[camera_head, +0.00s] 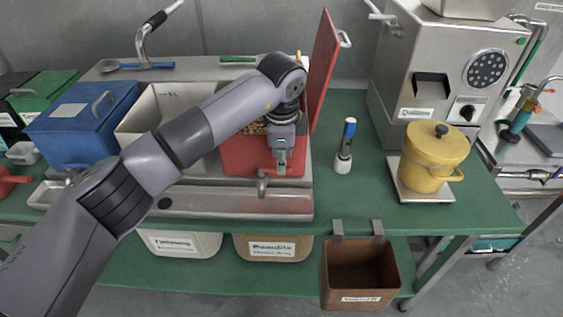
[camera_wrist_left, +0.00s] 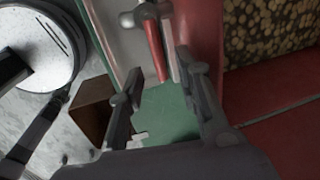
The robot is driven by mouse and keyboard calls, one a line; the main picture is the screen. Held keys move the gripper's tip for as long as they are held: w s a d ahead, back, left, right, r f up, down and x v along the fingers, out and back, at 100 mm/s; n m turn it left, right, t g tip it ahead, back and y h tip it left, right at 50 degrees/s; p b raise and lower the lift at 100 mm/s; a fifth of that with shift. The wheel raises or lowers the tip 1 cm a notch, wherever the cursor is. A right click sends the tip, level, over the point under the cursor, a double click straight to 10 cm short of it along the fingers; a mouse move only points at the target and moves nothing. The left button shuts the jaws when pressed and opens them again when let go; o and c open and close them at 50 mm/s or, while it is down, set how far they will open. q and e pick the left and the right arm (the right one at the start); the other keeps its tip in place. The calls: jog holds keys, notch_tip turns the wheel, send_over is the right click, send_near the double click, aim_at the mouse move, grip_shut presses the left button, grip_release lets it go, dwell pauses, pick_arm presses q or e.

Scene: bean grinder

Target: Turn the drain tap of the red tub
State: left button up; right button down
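The red tub (camera_head: 240,155) sits in the steel sink unit, with brown beans visible inside behind my arm. A small metal drain tap (camera_head: 262,184) sticks out at its front. In the left wrist view the tap (camera_wrist_left: 145,16) shows at the top, with a red lever-like bar (camera_wrist_left: 155,48) beside it. My left gripper (camera_head: 281,170) points down at the tub's front right, just right of and behind the tap in the head view. In the left wrist view its fingers (camera_wrist_left: 165,108) are apart with nothing between them. The tub's beans (camera_wrist_left: 270,35) show at right. My right gripper is not visible.
A red panel (camera_head: 322,70) stands upright right of the tub. A blue-capped bottle (camera_head: 346,145), a yellow pot (camera_head: 430,158) and a steel machine (camera_head: 440,70) stand at right. A brown bin (camera_head: 361,275) hangs at the table's front. Green tabletop is clear around the bottle.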

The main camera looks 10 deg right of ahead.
pick_arm(q)
notch_tip(320, 180, up, 9)
jog(key=s, duration=0.1)
jog(key=shift+s+a, duration=0.2)
jog(key=shift+s, duration=0.2)
jog(key=shift+r, duration=0.1)
